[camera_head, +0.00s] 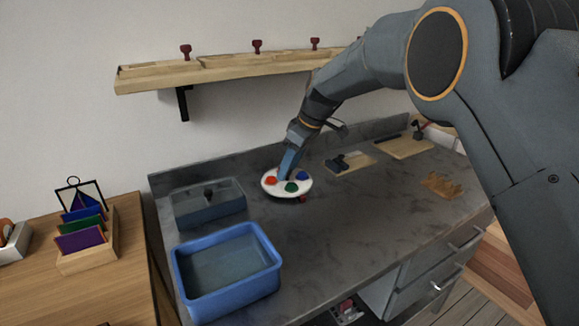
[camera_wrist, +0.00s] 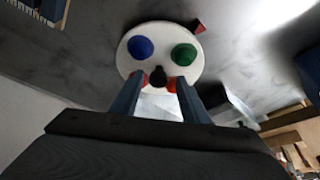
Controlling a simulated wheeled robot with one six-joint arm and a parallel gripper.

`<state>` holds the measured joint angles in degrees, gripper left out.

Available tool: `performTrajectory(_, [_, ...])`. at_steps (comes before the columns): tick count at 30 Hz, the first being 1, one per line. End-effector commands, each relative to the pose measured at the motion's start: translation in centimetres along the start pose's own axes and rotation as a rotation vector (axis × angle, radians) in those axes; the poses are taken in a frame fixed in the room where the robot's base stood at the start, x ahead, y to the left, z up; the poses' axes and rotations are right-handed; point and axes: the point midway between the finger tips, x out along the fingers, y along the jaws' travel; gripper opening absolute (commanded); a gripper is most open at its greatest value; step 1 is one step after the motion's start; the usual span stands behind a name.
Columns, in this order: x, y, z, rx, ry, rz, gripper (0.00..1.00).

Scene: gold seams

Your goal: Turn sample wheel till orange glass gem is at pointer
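The sample wheel (camera_head: 279,194) is a white disc on the grey counter. In the wrist view the wheel (camera_wrist: 160,32) carries a blue gem (camera_wrist: 141,47), a green gem (camera_wrist: 184,54), an orange gem (camera_wrist: 172,86) and a red gem partly hidden by the left finger. The red pointer (camera_wrist: 199,27) is at the rim, nearest the green gem; the orange gem is away from it, beside my right finger. A dark knob (camera_wrist: 157,77) stands between my fingers. My gripper (camera_wrist: 160,82) is open, with gaps beside the knob. In the head view my gripper (camera_head: 286,174) reaches down over the wheel.
A blue basin (camera_head: 228,309) stands at the counter's front left, with a grey box (camera_head: 208,205) behind it. Wooden boards (camera_head: 350,163) with dark tools lie to the right. A wooden shelf (camera_head: 240,70) is on the wall above. The counter in front of the wheel is clear.

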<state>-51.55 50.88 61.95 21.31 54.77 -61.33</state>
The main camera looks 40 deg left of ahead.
Motion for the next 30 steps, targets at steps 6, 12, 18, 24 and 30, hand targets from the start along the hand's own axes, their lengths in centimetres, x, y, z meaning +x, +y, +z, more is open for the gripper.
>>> performTrajectory(6, [-0.6, 0.1, -0.1, 0.0, 0.003, 0.004, 0.41])
performTrajectory(12, [-3.6, 0.1, -0.1, 0.0, 0.004, 0.005, 0.41])
performTrajectory(18, [-6.5, 0.1, -0.1, 0.0, 0.002, 0.003, 0.41])
performTrajectory(24, [-7.8, -0.1, -0.1, -0.001, 0.001, 0.001, 0.41])
performTrajectory(30, [-7.8, -0.1, -0.1, -0.001, 0.0, 0.001, 0.41])
